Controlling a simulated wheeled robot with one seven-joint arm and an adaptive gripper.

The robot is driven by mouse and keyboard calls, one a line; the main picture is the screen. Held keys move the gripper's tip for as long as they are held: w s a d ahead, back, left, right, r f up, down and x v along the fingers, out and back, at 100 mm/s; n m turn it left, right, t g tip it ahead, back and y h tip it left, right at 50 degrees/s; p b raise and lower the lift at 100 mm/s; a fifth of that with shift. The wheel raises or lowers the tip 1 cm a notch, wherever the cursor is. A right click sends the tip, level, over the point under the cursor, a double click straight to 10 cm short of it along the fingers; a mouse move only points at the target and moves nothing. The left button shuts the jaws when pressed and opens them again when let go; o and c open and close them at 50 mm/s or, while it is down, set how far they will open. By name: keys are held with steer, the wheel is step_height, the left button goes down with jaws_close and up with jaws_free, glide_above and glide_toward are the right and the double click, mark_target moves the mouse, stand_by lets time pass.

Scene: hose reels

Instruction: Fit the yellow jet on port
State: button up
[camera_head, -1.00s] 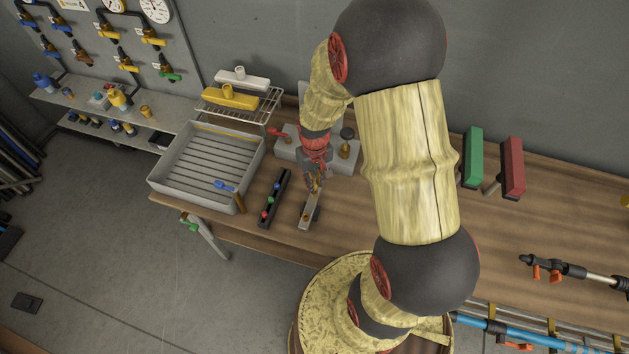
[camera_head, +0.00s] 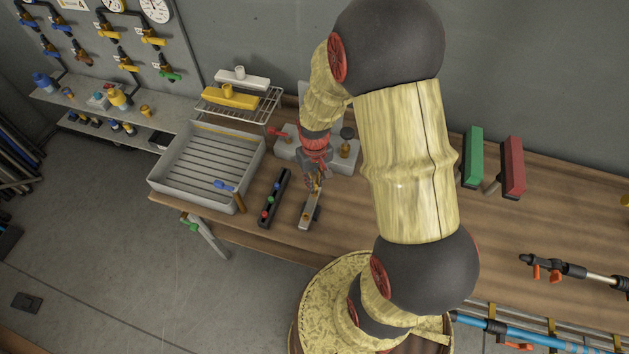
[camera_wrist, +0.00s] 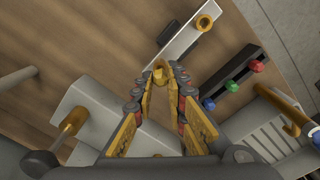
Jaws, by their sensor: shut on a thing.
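My gripper (camera_wrist: 160,78) is shut on a small yellow jet (camera_wrist: 160,67), seen between its fingertips in the wrist view. In the head view my gripper (camera_head: 315,184) is over the far end of a narrow grey bar (camera_head: 310,210). The bar (camera_wrist: 182,42) shows a brass ring port (camera_wrist: 204,22) at its end away from my fingertips. The jet is at the bar's other end. Whether it touches the bar or sits in a port there is hidden by the fingers.
A black rack (camera_wrist: 240,69) with blue, green and red jets stands beside the bar. A grey ribbed tray (camera_head: 205,165) with a blue-headed tool is further left. A light grey block (camera_wrist: 95,112) with a brass fitting lies close to my gripper.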

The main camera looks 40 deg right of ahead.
steer(key=shift+f+b, duration=0.75)
steer(key=shift+f, duration=0.45)
steer(key=o, duration=0.8)
steer(key=shift+o, duration=0.3)
step_height(320, 180, up, 12)
stand_by(0.4)
